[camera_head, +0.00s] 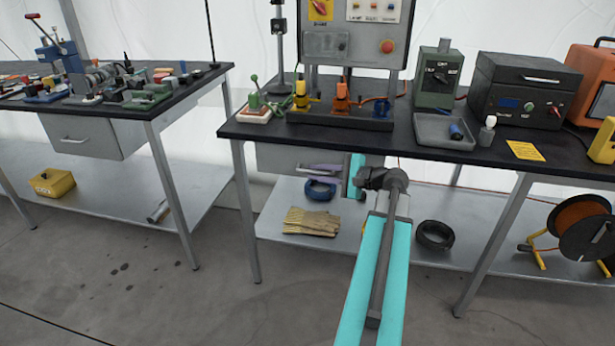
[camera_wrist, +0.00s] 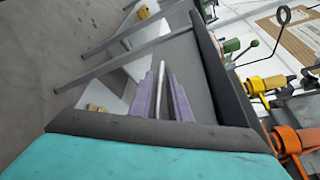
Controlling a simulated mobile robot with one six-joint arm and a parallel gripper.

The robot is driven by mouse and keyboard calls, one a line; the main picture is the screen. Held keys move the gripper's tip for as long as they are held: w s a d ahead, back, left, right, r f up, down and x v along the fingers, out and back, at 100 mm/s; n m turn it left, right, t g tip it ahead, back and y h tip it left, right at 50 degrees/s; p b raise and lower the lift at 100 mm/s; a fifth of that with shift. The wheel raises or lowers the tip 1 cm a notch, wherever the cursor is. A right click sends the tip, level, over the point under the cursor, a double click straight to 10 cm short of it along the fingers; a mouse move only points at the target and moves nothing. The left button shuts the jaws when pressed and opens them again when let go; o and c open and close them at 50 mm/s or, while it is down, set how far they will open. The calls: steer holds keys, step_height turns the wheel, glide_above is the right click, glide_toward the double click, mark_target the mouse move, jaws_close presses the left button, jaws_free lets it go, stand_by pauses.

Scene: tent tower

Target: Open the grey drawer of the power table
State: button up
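The power table (camera_head: 400,152) has a black top. Its grey drawer (camera_head: 277,158) hangs under the left part of the top and looks shut, partly hidden by my arm. In the wrist view the grey drawer front (camera_wrist: 195,72) lies below the dark table edge, with a silver bar handle (camera_wrist: 161,80). My gripper (camera_wrist: 166,74) has purple fingers, one on each side of the handle. The fingers look apart, with a narrow gap beside the bar. In the head view my gripper (camera_head: 326,170) is at the drawer, mostly seen from behind.
The table's lower shelf (camera_head: 385,240) holds gloves (camera_head: 311,221), a blue roll (camera_head: 320,188), a black coil (camera_head: 434,235) and a cable reel (camera_head: 585,227). A second table (camera_head: 190,108) stands at left. Table legs flank the arm. The floor in front is open.

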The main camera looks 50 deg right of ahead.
steer(key=shift+x, duration=1.1)
